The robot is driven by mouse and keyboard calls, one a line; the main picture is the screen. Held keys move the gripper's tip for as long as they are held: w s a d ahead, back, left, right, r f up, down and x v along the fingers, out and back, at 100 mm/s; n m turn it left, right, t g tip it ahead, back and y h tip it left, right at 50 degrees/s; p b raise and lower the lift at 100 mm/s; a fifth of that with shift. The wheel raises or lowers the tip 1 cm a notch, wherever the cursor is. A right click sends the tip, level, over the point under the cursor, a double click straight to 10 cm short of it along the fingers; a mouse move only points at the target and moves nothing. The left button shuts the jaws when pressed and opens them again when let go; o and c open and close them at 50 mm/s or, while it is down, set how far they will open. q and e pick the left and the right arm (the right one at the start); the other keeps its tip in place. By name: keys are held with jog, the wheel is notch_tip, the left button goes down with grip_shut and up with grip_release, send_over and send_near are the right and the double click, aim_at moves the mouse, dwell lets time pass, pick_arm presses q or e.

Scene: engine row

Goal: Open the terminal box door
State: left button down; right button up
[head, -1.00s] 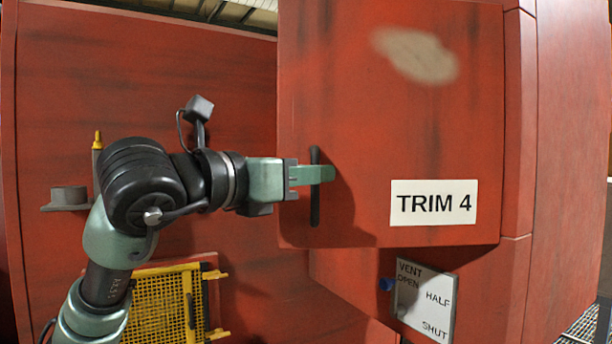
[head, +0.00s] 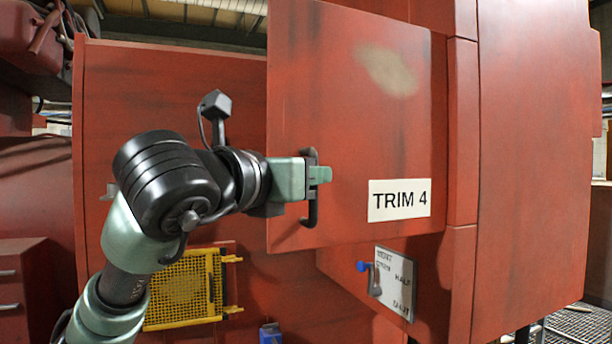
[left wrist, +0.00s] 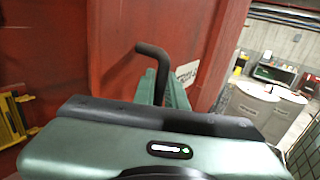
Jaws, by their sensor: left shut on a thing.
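The red terminal box door (head: 350,110) carries a white TRIM 4 label (head: 399,200) and a pale worn patch. It stands partly swung out from the red housing, hinged on its right side. Its black bar handle (head: 311,210) is upright near the door's left edge. My left gripper (head: 318,175) is shut on the handle. In the left wrist view the handle's bent end (left wrist: 152,50) sticks up beyond the green fingers (left wrist: 162,88). My right gripper is in neither view.
Below the door is a white vent plate (head: 395,283) with a blue-knobbed lever (head: 363,266). A yellow mesh guard (head: 183,290) is at lower left. A red drawer cabinet (head: 22,290) stands at far left. Grey drums (left wrist: 250,104) show in the left wrist view.

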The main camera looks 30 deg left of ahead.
pick_arm(q)
jog(key=shift+w+r, duration=0.1)
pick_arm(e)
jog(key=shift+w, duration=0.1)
